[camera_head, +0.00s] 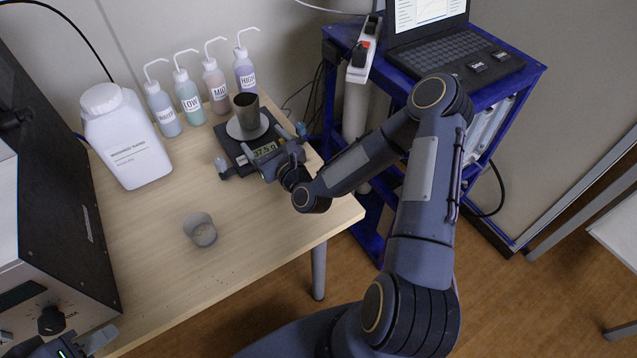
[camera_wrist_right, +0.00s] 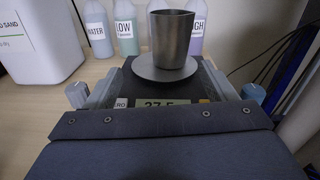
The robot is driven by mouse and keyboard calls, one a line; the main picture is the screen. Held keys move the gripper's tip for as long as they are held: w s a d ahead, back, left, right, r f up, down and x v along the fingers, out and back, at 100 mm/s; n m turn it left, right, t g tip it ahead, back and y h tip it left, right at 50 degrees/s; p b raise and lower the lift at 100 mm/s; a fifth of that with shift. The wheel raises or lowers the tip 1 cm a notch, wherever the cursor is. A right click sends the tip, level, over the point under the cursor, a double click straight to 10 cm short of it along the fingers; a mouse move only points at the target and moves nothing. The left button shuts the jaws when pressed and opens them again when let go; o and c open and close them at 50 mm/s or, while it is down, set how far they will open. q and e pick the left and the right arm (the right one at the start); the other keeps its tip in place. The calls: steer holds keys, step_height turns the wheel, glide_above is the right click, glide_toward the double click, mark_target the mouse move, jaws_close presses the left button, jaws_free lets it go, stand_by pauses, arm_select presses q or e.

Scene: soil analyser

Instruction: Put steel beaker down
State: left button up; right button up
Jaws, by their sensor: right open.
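The steel beaker (camera_head: 246,111) stands upright on the round pan (camera_head: 236,131) of the black scale (camera_head: 231,147). It also shows upright on the pan in the right wrist view (camera_wrist_right: 172,42). The scale's display (camera_head: 265,150) reads about 37.5 g. My right gripper (camera_head: 262,149) is open and empty at the front of the scale. Its fingers (camera_wrist_right: 165,94) are spread wide to either side of the scale, apart from the beaker.
A white sand jug (camera_head: 124,140) and several labelled wash bottles (camera_head: 188,98) stand behind. A dark machine (camera_head: 60,200) fills the left side.

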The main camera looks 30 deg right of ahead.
steer(key=s+d+r+n+g+y, duration=0.1)
steer(key=s+r+n+g, duration=0.4)
steer(key=n, duration=0.5)
steer(key=s+r+n+g, duration=0.35)
steer(key=s+n, duration=0.25)
steer(key=n, duration=0.5)
steer(key=s+r+n+g, duration=0.1)
steer(key=s+n, duration=0.4)
steer(key=s, duration=0.6)
steer(key=s+r+n+g+y, duration=0.1)
steer(key=s+r+n+g, duration=0.1)
steer(key=s+n, duration=0.4)
steer(key=s, duration=0.5)
steer(key=shift+s+a+r+n+g, duration=0.15)
steer(key=shift+a+n+g, duration=0.05)
steer(key=shift+n+g, duration=0.15)
steer(key=shift+r, duration=0.1)
step_height(320, 180, up, 4)
steer(key=p, duration=0.3)
steer(key=shift+f+p, duration=0.2)
steer(key=shift+p, duration=0.15)
